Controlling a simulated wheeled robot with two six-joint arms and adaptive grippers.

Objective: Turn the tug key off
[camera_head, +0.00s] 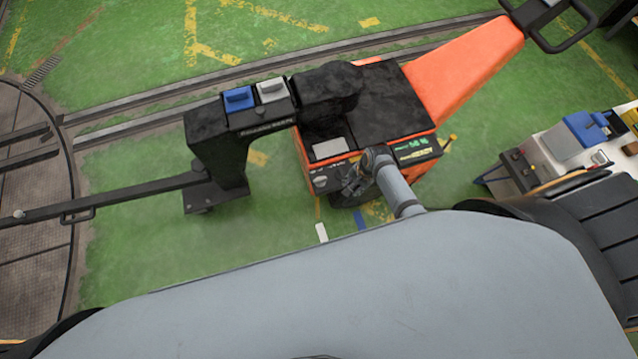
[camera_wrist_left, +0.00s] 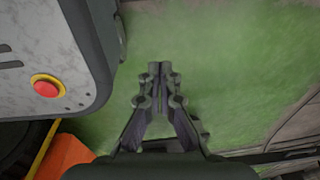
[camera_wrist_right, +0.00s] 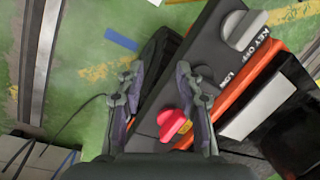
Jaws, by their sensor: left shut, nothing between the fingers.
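The orange tug (camera_head: 462,68) stands in the middle of the head view, with a dark control panel on its near side. In the right wrist view, a grey key knob (camera_wrist_right: 243,27) sits on that panel beside a label reading KEY and OFF. A red knob (camera_wrist_right: 171,122) lies lower on the panel, close to my right finger. My right gripper (camera_wrist_right: 160,70) is open, with its fingertips apart from the key knob and nothing seen held. It also shows small at the panel in the head view (camera_head: 354,184). My left gripper (camera_wrist_left: 158,72) is shut and empty, over green floor.
A display (camera_head: 415,150) on the tug is lit and reads READY. A dark post (camera_head: 219,150) with blue and grey switches stands left of the tug. A red button (camera_wrist_left: 47,86) on a grey box is left of my left gripper. Rails cross the green floor.

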